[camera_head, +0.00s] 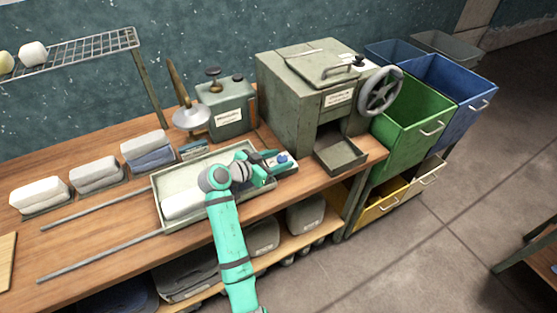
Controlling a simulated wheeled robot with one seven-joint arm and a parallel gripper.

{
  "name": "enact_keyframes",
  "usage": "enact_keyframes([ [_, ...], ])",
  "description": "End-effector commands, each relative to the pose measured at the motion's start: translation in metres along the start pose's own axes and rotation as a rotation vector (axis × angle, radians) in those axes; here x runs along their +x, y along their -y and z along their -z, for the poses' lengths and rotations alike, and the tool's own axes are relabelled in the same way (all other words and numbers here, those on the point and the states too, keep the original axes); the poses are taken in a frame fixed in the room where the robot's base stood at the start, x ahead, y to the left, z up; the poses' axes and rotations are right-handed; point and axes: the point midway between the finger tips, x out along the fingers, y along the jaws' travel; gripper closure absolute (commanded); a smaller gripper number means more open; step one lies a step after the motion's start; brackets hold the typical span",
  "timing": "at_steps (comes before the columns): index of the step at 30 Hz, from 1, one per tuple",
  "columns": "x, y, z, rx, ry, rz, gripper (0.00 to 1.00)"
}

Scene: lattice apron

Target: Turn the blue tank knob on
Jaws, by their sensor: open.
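A small blue knob (282,160) sits on a pale panel at the right end of the shallow tray-like tank (158,187) on the wooden bench. My gripper (271,159) is open, just left of the knob and very close to it. I cannot tell whether its fingers touch the knob. The knob's turned position is too small to read. My teal arm reaches over the tank's front edge and hides part of its inside. A white roll-like thing (182,205) lies in the tank's left part.
A grey-green box (226,108) with dark top knobs stands behind the tank. A large machine with a handwheel (380,92) stands at the right. Folded stacks (97,173) and two rods (100,258) lie at the left. Green (412,118) and blue bins stand beyond the bench.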

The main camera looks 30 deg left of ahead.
Motion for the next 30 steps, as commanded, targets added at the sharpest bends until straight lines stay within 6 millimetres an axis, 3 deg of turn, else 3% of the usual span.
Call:
enact_keyframes([
  [8,-0.011,0.0,0.028,0.005,-0.002,0.001,0.51],
  [19,-0.068,-0.034,0.069,0.004,-0.001,0.002,0.51],
  [30,-0.124,-0.08,0.078,0.002,-0.001,0.001,0.51],
])
